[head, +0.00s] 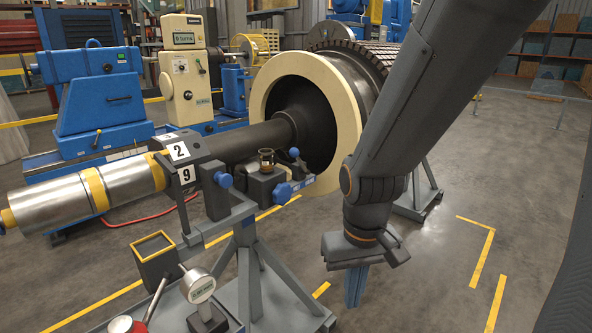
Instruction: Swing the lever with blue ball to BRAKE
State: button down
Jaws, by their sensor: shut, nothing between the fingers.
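A small blue ball (294,152) sits at the top of a short dark part on the stand beside the rotor shaft. A second blue ball or knob (224,180) shows further left, by the dark bracket. I cannot tell which ball belongs to the lever, or where BRAKE is marked. My gripper (355,287) points down to the right of the stand, shut and empty, its blue fingers together. It is apart from both balls.
The dark rotor (322,128) with its cream ring (266,76) stands behind the fittings. Grey stand legs (285,285) spread below.

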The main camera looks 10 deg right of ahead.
jog(key=w+f+n+t+b, duration=0.2)
jog(key=w+n, duration=0.1)
jog(key=w, duration=0.4)
jog(key=w+f+n+t+b, duration=0.1)
jog(key=w+f+n+t, duration=0.15)
jog(key=w, duration=0.45)
jog(key=n+t+y+b, duration=0.3)
jog(key=n+t+b, duration=0.6)
jog(key=n+t, duration=0.85)
send_near(300, 162)
jog(key=s+a+f+n+g, duration=0.1)
jog(key=s+g, duration=0.1)
jog(key=s, duration=0.2)
jog(key=shift+a+r+n+t, duration=0.15)
jog(key=shift+r+n+t, duration=0.2)
jog(key=shift+n+t, duration=0.4)
jog(key=shift+w, duration=0.1)
jog(key=p+x, duration=0.1)
jog(key=x, duration=0.9)
jog(key=shift+a, duration=0.1)
